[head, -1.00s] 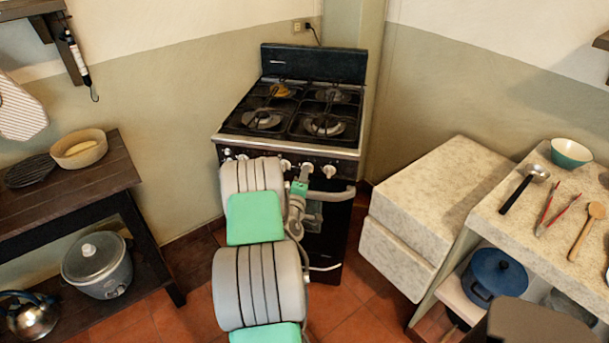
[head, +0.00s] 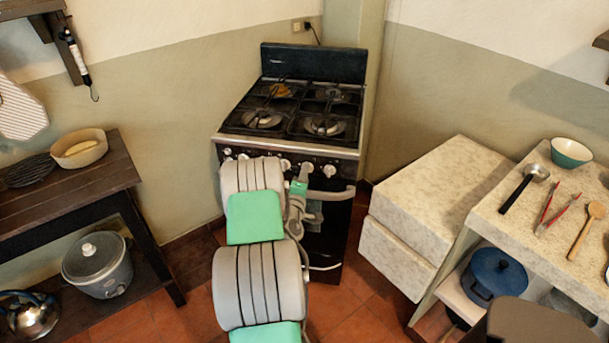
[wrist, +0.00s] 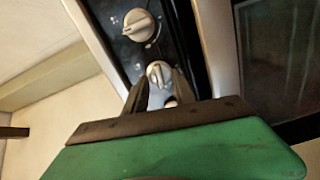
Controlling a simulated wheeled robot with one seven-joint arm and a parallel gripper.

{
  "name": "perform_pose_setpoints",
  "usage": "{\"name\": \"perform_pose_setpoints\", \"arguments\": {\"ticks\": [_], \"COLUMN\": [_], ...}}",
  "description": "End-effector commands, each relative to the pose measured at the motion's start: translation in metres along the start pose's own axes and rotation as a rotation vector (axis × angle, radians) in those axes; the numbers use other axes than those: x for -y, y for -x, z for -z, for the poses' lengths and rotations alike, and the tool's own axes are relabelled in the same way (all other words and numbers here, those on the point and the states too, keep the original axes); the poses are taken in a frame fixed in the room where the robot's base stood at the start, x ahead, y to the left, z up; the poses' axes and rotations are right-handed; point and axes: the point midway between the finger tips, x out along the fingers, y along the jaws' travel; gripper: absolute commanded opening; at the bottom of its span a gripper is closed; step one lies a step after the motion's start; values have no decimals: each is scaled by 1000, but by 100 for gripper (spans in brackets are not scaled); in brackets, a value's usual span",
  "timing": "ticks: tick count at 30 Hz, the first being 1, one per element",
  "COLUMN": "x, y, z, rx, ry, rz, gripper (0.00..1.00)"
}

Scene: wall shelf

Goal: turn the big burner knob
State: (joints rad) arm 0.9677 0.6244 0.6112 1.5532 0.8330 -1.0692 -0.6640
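The stove (head: 305,125) stands against the back wall, with a row of pale knobs on its dark front panel. The rightmost knob (head: 329,170) looks a little larger than its neighbours in the head view. In the wrist view, one pale knob (wrist: 158,72) lies between the fingertips of my gripper (wrist: 160,82). Another round pale knob (wrist: 139,25) is above it, clear of the fingers. The fingers are apart, one on each side of the knob; contact is not clear. In the head view my arm hides the fingertips and part of the panel.
The oven handle (head: 344,194) runs along the front below the knobs. A pale stone-topped block (head: 440,190) stands close on the right. A dark wooden table (head: 100,190) is on the left, with a rice cooker (head: 97,265) below. Red floor tiles show between.

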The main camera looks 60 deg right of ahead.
Motion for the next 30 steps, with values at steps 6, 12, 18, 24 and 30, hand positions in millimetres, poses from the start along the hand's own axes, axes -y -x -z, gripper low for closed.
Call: {"name": "perform_pose_setpoints", "arguments": {"ticks": [6, 12, 18, 24, 30], "x": [2, 4, 2, 0, 0], "y": [7, 46, 75, 78, 78], "z": [1, 1, 0, 0, 0], "rx": [-1, -3, -1, 0, 0], "ry": [0, 1, 1, -1, 0], "rz": [1, 1, 1, 0, 0], "gripper": [32, 32, 32, 32, 21]}}
